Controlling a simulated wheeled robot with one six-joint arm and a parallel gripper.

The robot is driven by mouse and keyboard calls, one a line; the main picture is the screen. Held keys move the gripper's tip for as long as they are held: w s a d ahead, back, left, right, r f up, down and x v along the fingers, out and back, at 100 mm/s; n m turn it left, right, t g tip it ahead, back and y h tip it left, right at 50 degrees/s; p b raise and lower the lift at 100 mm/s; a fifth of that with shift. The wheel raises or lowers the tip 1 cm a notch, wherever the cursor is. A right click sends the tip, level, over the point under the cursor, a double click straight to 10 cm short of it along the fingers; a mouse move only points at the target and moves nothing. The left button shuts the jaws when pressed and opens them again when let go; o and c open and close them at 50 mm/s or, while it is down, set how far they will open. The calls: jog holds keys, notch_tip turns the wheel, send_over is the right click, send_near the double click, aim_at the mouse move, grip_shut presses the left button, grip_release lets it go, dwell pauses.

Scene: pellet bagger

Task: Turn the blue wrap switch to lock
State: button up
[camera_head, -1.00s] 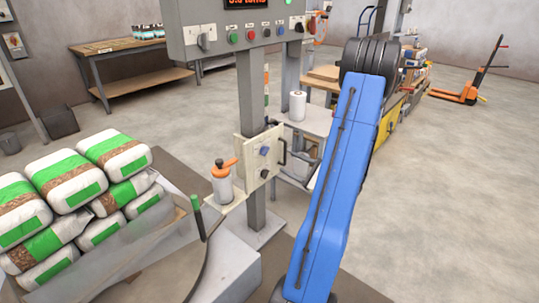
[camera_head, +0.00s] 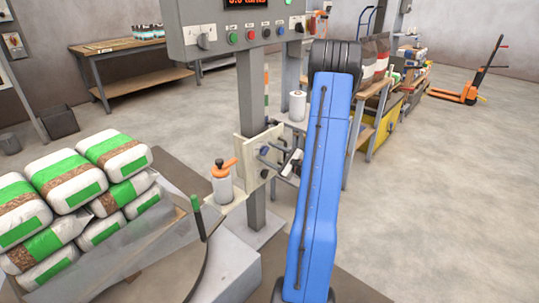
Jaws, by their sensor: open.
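A cream switch panel (camera_head: 244,160) is fixed to the grey post, with two small knobs one above the other. The lower knob (camera_head: 264,174) shows as dark blue. The upper bluish knob is largely hidden behind my fingers, and I cannot read any lock marking or the knob's angle. My gripper (camera_head: 269,155) is open, its dark fingers pointing left at the panel's face around the upper knob's height. I cannot tell whether the fingers touch the knob or stand just short of it.
A control box (camera_head: 220,38) with coloured buttons hangs above the panel. A white bottle with an orange top (camera_head: 222,183) stands close at the panel's left. A white roll (camera_head: 297,105) sits on a table behind. Stacked bags (camera_head: 72,185) fill the lower left.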

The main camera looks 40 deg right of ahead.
jog(key=shift+c, duration=0.7)
jog(key=c, duration=0.9)
jog(key=shift+m, duration=0.6)
jog(key=o, duration=1)
jog(key=shift+o, duration=0.2)
